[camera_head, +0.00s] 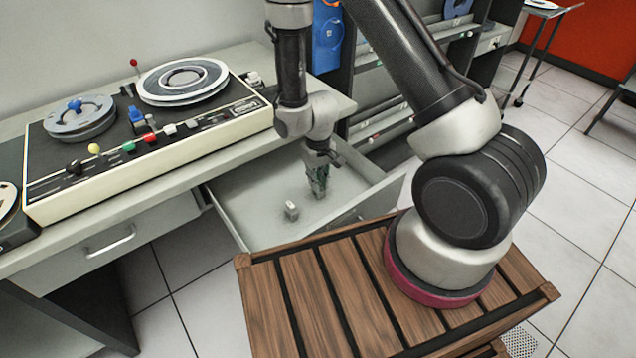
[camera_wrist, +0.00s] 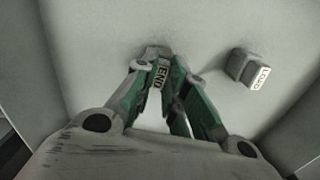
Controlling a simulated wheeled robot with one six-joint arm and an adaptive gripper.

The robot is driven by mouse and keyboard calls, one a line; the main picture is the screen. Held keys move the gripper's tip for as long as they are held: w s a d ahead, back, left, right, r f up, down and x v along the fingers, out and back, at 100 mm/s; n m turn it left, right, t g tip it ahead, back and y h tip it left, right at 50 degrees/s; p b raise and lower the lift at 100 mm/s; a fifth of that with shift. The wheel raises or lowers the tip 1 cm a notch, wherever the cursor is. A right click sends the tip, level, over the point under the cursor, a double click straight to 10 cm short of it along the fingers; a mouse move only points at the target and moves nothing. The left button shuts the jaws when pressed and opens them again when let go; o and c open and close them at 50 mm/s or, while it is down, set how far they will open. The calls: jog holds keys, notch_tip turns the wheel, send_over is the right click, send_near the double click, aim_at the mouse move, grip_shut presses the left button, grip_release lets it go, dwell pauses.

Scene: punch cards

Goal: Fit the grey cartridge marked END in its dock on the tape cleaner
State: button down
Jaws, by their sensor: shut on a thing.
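My gripper (camera_head: 320,190) reaches down into the open drawer. In the wrist view my gripper (camera_wrist: 163,82) is shut on the grey cartridge marked END (camera_wrist: 162,76), its label showing between the green fingers. The cartridge's lower end is close to the drawer floor; I cannot tell whether it touches. In the head view the fingers largely hide it. The tape cleaner (camera_head: 152,155) stands on the desk at the left, a cream-fronted machine with reels, coloured knobs and a blue part on top. I cannot make out the dock clearly.
A second grey cartridge (camera_head: 291,210), with a label that seems to read LOAD in the wrist view (camera_wrist: 248,70), lies apart in the drawer (camera_head: 255,196). The drawer walls surround my gripper. A slatted wooden top (camera_head: 300,300) is in front.

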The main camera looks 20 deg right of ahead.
jog(key=shift+r, duration=3)
notch_tip(320, 180, up, 7)
